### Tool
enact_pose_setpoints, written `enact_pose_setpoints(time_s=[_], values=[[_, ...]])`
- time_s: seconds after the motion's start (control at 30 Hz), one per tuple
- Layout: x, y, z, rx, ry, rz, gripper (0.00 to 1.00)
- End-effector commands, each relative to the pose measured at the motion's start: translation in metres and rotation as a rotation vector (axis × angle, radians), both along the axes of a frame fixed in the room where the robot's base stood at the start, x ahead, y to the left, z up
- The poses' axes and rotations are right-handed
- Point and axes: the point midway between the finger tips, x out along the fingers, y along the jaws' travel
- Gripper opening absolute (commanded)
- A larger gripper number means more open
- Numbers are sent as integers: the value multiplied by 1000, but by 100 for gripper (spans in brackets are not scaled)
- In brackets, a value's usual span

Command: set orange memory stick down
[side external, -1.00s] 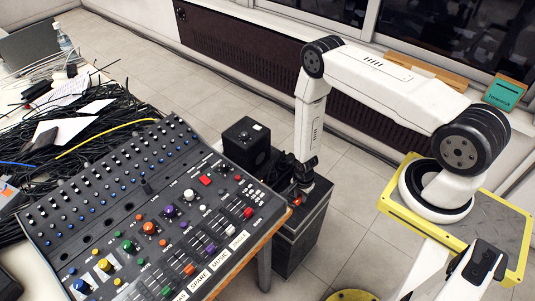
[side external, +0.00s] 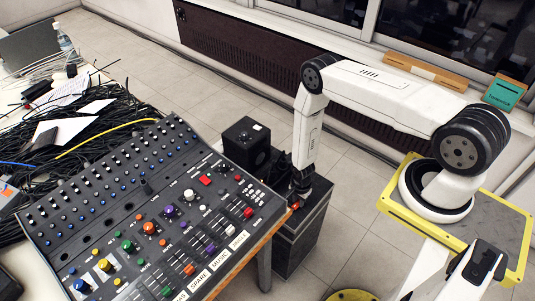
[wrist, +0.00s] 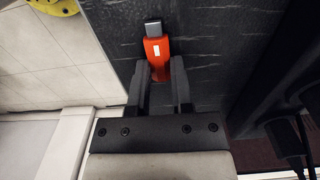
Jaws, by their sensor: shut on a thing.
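The orange memory stick (wrist: 157,50) has a grey metal plug and a small white label. In the wrist view it is between the fingertips of my gripper (wrist: 158,66), plug pointing away from the gripper. My gripper is shut on it. In the side view my gripper (side external: 301,190) points down at the top of a tall black box (side external: 296,245), beside the mixing console. Only a small orange spot of the stick (side external: 295,206) shows there. The box top lies behind the stick in the wrist view; I cannot tell whether they touch.
The mixing console (side external: 110,230), with knobs and faders, stands close on the left. A black speaker-like box (side external: 245,142) stands behind it. Tangled cables (side external: 100,110) cover the table farther left.

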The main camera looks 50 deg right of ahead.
Motion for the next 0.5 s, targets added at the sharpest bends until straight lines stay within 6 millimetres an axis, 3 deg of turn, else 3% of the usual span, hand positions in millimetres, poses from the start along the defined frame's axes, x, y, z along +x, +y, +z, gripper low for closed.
enact_pose_setpoints(time_s=[0.27,0.3,0.37,0.5], values=[[0,0,-3,0,0,0,0],[0,0,-3,0,0,0,40],[0,0,-3,0,0,0,59],[0,0,-2,0,0,0,62]])
